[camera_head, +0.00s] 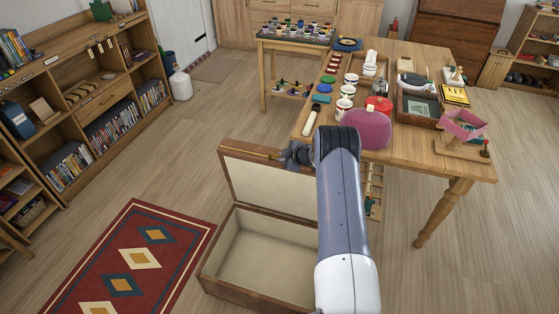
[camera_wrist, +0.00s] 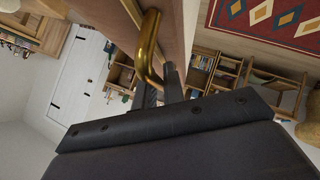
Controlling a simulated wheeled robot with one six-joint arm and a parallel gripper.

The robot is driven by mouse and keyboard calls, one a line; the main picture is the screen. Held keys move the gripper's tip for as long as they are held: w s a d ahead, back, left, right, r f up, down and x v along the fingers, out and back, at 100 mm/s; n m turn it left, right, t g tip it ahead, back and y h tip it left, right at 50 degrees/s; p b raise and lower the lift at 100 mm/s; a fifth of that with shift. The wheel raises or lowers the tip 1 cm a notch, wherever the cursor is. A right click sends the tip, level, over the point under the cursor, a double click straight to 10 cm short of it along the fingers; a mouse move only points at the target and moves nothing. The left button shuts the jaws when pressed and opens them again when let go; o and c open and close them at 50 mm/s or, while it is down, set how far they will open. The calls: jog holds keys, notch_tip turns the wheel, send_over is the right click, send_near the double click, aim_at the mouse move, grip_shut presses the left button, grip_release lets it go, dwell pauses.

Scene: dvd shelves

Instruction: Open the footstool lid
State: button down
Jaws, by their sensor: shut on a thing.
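The footstool is a wooden box (camera_head: 222,288) with a pale lining, standing on the floor left of my arm. Its lid (camera_head: 262,183) is raised to roughly upright at the far side, its pale inner face toward the head camera. My gripper (camera_head: 287,156) is at the lid's top edge, partly hidden by my own wrist. In the wrist view, my gripper (camera_wrist: 172,82) is shut on a curved brass handle (camera_wrist: 149,48) fixed to the lid's wooden face (camera_wrist: 112,14). My arm covers the right part of the box and lid.
A wooden table (camera_head: 440,155) with many small items stands just behind and right of the lid. A red patterned rug (camera_head: 185,217) lies left of the box. Shelves (camera_head: 100,100) line the left wall.

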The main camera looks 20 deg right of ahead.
jog(key=shift+w+d, duration=0.35)
jog(key=shift+w, duration=0.25)
jog(key=c, duration=1.8)
grip_release()
jog(key=b+v, duration=0.1)
jog(key=v, duration=1)
jog(key=shift+w, duration=0.1)
jog(key=shift+c, duration=0.2)
